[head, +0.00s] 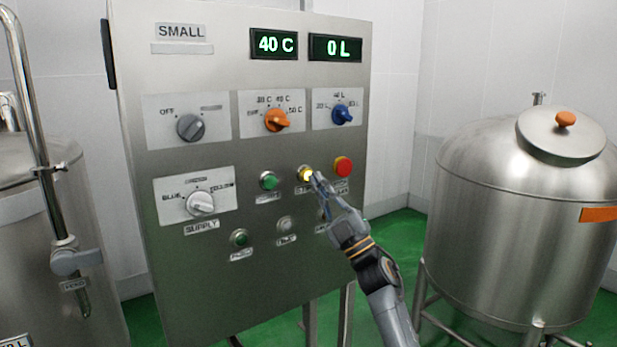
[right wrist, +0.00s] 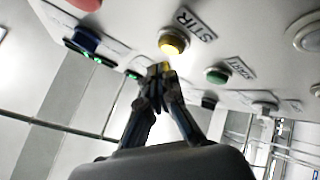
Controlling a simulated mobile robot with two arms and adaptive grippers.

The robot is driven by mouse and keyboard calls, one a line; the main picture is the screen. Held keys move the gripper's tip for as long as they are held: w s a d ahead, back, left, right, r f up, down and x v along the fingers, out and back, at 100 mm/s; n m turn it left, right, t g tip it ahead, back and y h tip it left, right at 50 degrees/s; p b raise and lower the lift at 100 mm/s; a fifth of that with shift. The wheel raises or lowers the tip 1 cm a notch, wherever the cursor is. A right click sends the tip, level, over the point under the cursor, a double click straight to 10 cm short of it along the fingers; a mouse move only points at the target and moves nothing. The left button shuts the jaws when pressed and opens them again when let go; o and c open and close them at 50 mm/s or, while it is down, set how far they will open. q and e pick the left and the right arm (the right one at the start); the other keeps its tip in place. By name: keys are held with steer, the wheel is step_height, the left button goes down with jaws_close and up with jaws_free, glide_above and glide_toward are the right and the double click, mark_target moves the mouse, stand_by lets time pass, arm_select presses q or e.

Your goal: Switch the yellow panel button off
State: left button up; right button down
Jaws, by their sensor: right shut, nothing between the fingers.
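The yellow button (head: 305,174) is on the steel control panel (head: 250,275), between a green button and a red button, and it glows. It also shows lit in the right wrist view (right wrist: 172,42), beside a label reading STIR. My right gripper (head: 318,180) is shut and empty, its fingertips right at the lower right of the yellow button in the head view. In the right wrist view the shut fingertips (right wrist: 159,70) are just below the button, with what looks like a small gap. My left gripper is not in view.
A green button (head: 269,181) and a red button (head: 343,166) flank the yellow one. Rotary knobs, such as the orange one (head: 277,120), sit above. A steel tank (head: 520,220) stands to the right, with another vessel (head: 40,240) at the left.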

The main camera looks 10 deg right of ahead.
steer(key=shift+w, duration=0.1)
stand_by(0.6)
steer(key=shift+w+a+b, duration=0.15)
steer(key=shift+w+b, duration=0.2)
steer(key=shift+b, duration=0.05)
steer(key=shift+w+a+b, duration=0.15)
steer(key=shift+w+b, duration=0.25)
steer(key=shift+b, duration=0.05)
stand_by(0.5)
steer(key=shift+s, duration=0.15)
steer(key=shift+s+d+p, duration=0.35)
steer(key=shift+s+p, duration=0.2)
steer(key=shift+s, duration=0.2)
steer(key=shift+s+d+p, duration=0.35)
steer(key=shift+s+p, duration=0.1)
steer(key=shift+s, duration=0.5)
steer(key=shift+s+d+p, duration=0.3)
steer(key=shift+s+p, duration=0.15)
steer(key=shift+s, duration=0.45)
steer(key=shift+s+d+p, duration=0.35)
steer(key=shift+s+p, duration=0.1)
steer(key=shift+s, duration=0.5)
